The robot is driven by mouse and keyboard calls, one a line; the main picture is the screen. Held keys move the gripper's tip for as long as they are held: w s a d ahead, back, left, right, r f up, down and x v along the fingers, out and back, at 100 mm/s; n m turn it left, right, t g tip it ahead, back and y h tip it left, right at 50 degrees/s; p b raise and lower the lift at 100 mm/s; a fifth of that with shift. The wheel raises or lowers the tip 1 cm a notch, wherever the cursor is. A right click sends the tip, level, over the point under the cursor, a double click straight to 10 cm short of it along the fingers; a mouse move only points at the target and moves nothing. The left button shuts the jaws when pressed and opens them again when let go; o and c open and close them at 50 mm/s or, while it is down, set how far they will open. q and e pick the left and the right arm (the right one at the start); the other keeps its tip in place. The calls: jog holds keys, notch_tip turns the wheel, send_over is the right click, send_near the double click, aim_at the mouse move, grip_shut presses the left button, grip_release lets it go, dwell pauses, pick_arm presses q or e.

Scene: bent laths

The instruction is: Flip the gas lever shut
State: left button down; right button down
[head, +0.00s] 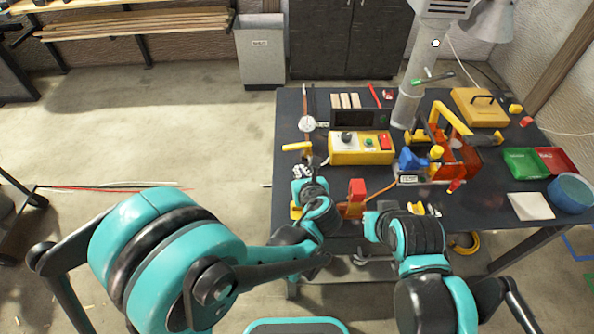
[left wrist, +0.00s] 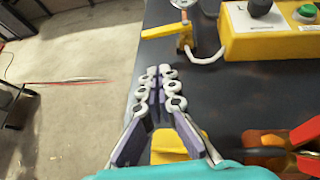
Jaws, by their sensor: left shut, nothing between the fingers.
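The gas lever is a yellow handle (head: 297,146) on a small valve at the table's left edge, just left of the yellow control box. In the left wrist view the lever (left wrist: 163,31) points left from its brass-coloured valve body (left wrist: 185,35), with a pale hose running right from it. My left gripper (head: 302,171) is shut and empty, on the near side of the lever. In the left wrist view its fingertips (left wrist: 159,71) are together, a short gap below the lever and not touching it. My right arm is at the table's front edge; its fingers cannot be made out.
The yellow control box (head: 361,148) has a black knob, a green button and a red switch. A round gauge (head: 308,123) stands behind the lever. A red and yellow fixture (head: 450,155) stands to the right.

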aim_at(290, 148)
pick_arm(q)
jog(key=b+x, duration=0.2)
jog(key=x, duration=0.5)
jog(key=shift+w+a+f, duration=0.1)
jog(key=shift+w+f, duration=0.15)
jog(key=shift+f, duration=0.05)
jog(key=shift+w+a+r+b, duration=0.1)
jog(key=shift+w+b, duration=0.15)
jog(key=shift+w, duration=0.35)
jog(key=shift+w+a+r+b, duration=0.1)
jog(key=shift+w+a+b, duration=0.1)
jog(key=shift+w, duration=1)
jog(key=shift+r, duration=0.1)
jog(key=shift+w+a+b, duration=0.15)
jog(key=shift+w+a, duration=0.05)
jog(key=shift+w, duration=0.25)
jog(key=shift+w+a+b, duration=0.15)
jog(key=shift+w+a, duration=0.1)
jog(key=shift+w, duration=0.2)
jog(key=shift+s+r, duration=0.1)
